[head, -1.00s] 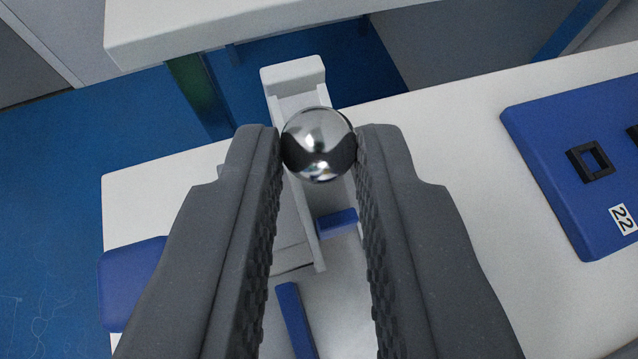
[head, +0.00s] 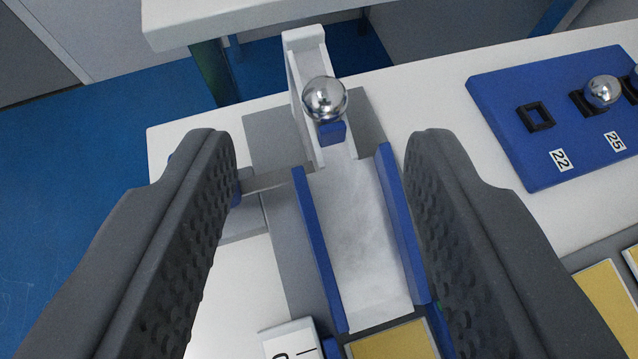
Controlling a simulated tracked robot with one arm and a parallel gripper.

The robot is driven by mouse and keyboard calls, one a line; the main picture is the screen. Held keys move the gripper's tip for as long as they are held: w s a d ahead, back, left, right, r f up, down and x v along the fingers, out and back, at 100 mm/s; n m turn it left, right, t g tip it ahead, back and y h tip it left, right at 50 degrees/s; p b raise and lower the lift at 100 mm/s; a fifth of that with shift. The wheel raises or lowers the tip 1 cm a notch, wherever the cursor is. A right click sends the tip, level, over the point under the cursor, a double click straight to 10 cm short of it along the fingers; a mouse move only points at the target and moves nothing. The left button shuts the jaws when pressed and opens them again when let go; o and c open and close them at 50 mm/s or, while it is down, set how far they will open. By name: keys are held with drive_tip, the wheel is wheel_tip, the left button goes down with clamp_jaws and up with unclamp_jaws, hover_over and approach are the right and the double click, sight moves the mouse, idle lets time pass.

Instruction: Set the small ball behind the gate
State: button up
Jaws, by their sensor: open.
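The small ball (head: 325,98), shiny steel, rests in the upper part of a white chute (head: 306,75), against the far side of a small blue block that looks like the gate (head: 332,133). Below the gate, the chute widens into a pale channel (head: 360,235) with blue side rails. My gripper (head: 325,150) is open wide and empty, its two dark ridged fingers on either side of the chute. The ball is beyond the fingertips and apart from both fingers.
A blue board (head: 550,150) at right holds another steel ball (head: 602,91), an empty square black holder (head: 536,117) and labels 22 and 25. Yellow pads (head: 612,300) lie at the lower right. A white raised shelf (head: 250,18) spans the top left.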

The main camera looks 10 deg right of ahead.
drive_tip(key=v, duration=0.8)
drive_tip(key=w+a+r+h, duration=0.15)
drive_tip(key=w+r, duration=0.25)
drive_tip(key=r, duration=0.5)
drive_tip(key=w+a+r+n, duration=0.1)
drive_tip(key=w+a+r, duration=0.2)
drive_tip(key=r, duration=0.6)
drive_tip(key=w+a+r+h, duration=0.1)
drive_tip(key=w+a+r, duration=0.25)
drive_tip(key=r, duration=0.55)
drive_tip(key=s+a+r+t+y, duration=0.1)
drive_tip(key=s+a+r, duration=0.2)
drive_tip(key=a+r, duration=0.5)
drive_tip(key=s+a+r+n+t+y, duration=0.1)
drive_tip(key=s+a+r+y, duration=0.1)
drive_tip(key=a+r, duration=0.7)
drive_tip(key=s+a+r+t+y, duration=0.1)
drive_tip(key=s+a+r, duration=0.3)
drive_tip(key=a+r, duration=0.5)
wheel_tip(320, 180, up, 2)
drive_tip(key=shift+s+a+r+n+y, duration=0.25)
drive_tip(key=shift+s+n+y, duration=0.1)
drive_tip(key=shift+y, duration=0.3)
